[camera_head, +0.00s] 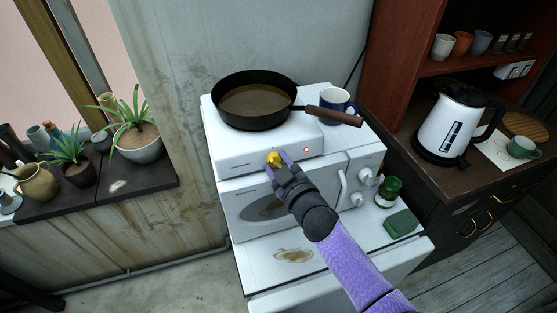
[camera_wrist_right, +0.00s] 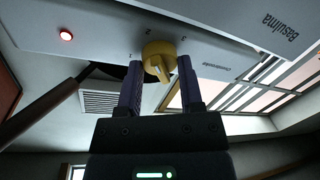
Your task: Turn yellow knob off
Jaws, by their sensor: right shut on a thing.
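The yellow knob (camera_head: 274,159) sits on the front face of a white hot plate (camera_head: 225,158). In the right wrist view the knob (camera_wrist_right: 158,62) shows between my two fingers, with its ridge slanting and small numbers around it. My right gripper (camera_head: 279,164) is shut on the knob; the wrist view also shows the gripper (camera_wrist_right: 158,82). A red indicator light (camera_head: 306,150) glows to the right of the knob, and the light also shows in the wrist view (camera_wrist_right: 66,36). A black frying pan (camera_head: 253,100) with brown contents stands on the hot plate. My left gripper is out of view.
The hot plate stands on a white microwave (camera_head: 335,205). A blue mug (camera_head: 335,102) is beside the pan handle. A green jar (camera_head: 389,190) and green sponge (camera_head: 401,223) lie right of my arm. A kettle (camera_head: 453,125) stands on the right counter; potted plants (camera_head: 138,140) stand left.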

